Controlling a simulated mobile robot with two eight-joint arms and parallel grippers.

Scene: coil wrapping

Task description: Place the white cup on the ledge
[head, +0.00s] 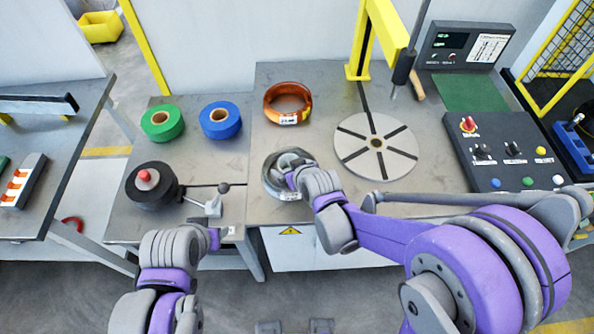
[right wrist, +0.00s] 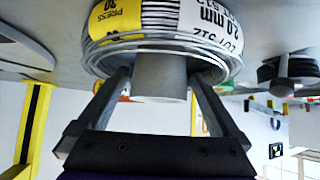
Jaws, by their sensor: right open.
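No white cup and no ledge that I can make out show in either view. My right gripper (head: 290,163) is over a silver wire coil (head: 268,185) lying on the grey bench. In the right wrist view its fingers (right wrist: 160,82) are apart, with a grey cylinder (right wrist: 159,72) between them. The coil (right wrist: 120,22) there carries yellow and white printed labels and lies beyond the fingertips. I cannot tell whether the fingers touch it. My left arm is low in the head view; its fingers are hidden.
An orange coil (head: 288,101), blue roll (head: 220,119) and green roll (head: 161,122) lie on the bench. A slotted disc (head: 350,154) sits right of the coil, under a yellow post (head: 386,28). A control panel (head: 505,150) is at right. A black, red-topped device (head: 152,190) stands at left.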

